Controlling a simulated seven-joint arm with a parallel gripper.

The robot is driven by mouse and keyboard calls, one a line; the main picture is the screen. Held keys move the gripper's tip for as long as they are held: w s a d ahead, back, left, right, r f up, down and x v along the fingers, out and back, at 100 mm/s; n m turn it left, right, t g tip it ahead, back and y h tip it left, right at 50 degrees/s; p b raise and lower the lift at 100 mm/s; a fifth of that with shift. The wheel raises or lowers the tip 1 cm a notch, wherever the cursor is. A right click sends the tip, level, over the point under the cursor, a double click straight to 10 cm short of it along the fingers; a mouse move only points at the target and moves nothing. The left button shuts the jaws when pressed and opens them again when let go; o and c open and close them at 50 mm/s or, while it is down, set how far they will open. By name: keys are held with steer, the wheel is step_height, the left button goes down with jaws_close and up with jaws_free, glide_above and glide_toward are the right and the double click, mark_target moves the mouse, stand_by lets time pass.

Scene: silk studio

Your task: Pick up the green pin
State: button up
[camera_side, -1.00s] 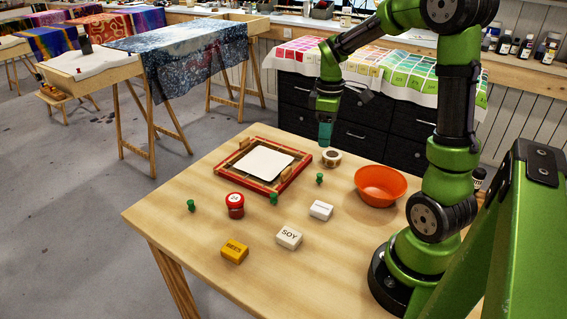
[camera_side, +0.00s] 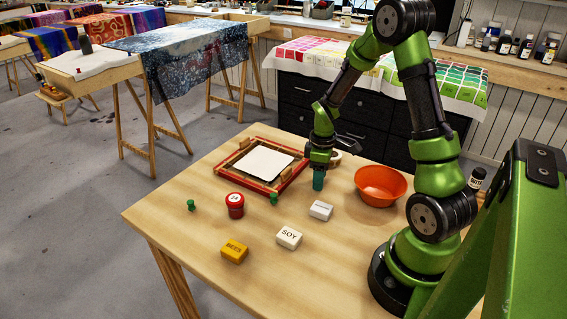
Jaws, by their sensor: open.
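My gripper (camera_side: 318,186) points down over the table, left of the orange bowl, and is open. One green pin stood at this spot a second ago. It is now hidden by the fingers, so I cannot tell whether they touch it. A second green pin (camera_side: 273,198) stands in front of the red wooden frame. A third green pin (camera_side: 191,205) stands farther left, beside the red jar.
The orange bowl (camera_side: 381,186) is close to the right of my gripper. A tape roll (camera_side: 336,157) is partly hidden behind it. The red wooden frame (camera_side: 235,179), red jar (camera_side: 235,206), white block (camera_side: 321,210), SOY block (camera_side: 289,238) and yellow block (camera_side: 235,251) lie around.

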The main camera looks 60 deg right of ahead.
steer(key=shift+f, duration=0.1)
jaws_close()
stand_by(0.3)
step_height(320, 180, up, 10)
steer(key=shift+r, duration=0.1)
stand_by(0.4)
